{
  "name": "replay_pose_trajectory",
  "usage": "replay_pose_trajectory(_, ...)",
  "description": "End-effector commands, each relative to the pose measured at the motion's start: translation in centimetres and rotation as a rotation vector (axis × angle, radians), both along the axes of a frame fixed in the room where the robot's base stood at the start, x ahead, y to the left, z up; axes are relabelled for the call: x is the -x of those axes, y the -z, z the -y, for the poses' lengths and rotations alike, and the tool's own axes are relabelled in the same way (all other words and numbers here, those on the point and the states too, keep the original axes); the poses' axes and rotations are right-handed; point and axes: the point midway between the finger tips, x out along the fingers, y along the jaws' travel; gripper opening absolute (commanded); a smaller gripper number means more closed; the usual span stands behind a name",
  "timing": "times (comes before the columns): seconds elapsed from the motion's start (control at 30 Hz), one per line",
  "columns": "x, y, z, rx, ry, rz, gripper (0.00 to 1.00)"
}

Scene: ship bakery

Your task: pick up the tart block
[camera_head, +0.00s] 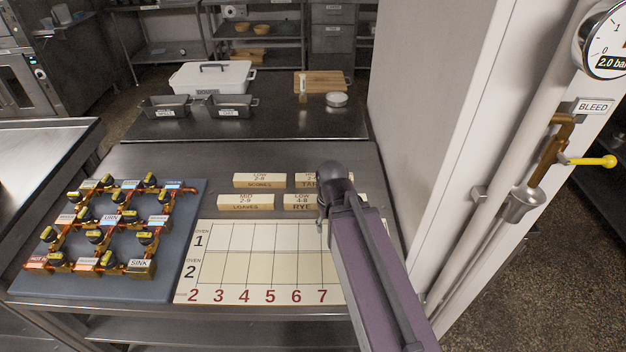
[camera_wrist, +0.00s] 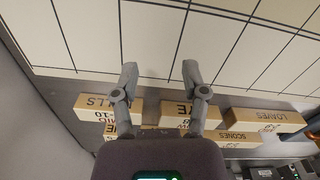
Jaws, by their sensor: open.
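The tart block (camera_head: 304,181) is a pale wooden block in the back row in the head view. The rye block (camera_wrist: 175,119) lies just below the fingers there. A block behind it is mostly hidden by my gripper body, and its label cannot be read.
The loaves block (camera_head: 245,203) and scones block (camera_head: 259,181) stand left of the rye and tart blocks. The rolls block (camera_wrist: 108,110) is at the wrist view's left. The oven chart (camera_head: 235,265) lies in front. A pipe-and-valve board (camera_head: 180,280) is left; a white wall (camera_head: 420,120) rises right.

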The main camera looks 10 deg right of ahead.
Motion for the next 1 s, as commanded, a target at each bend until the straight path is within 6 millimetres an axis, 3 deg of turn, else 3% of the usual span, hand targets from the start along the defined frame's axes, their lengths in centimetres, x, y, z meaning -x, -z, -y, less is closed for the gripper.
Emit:
replay_pose_trajectory(0.1, 0.0, 0.0, 0.0, 0.0, 0.0, 0.0, 0.6)
replay_pose_trajectory(0.23, -0.2, -0.1, 0.0, 0.0, 0.008, 0.0, 0.97)
replay_pose_trajectory(0.37, -0.9, -0.4, 0.0, 0.0, 0.047, 0.0, 0.97)
replay_pose_trajectory(0.57, -3.4, -1.5, 0.4, 0.0, 0.215, 0.0, 0.97)
replay_pose_trajectory(1.0, -12.6, -5.3, 0.3, -0.001, 0.866, 0.001, 0.97)
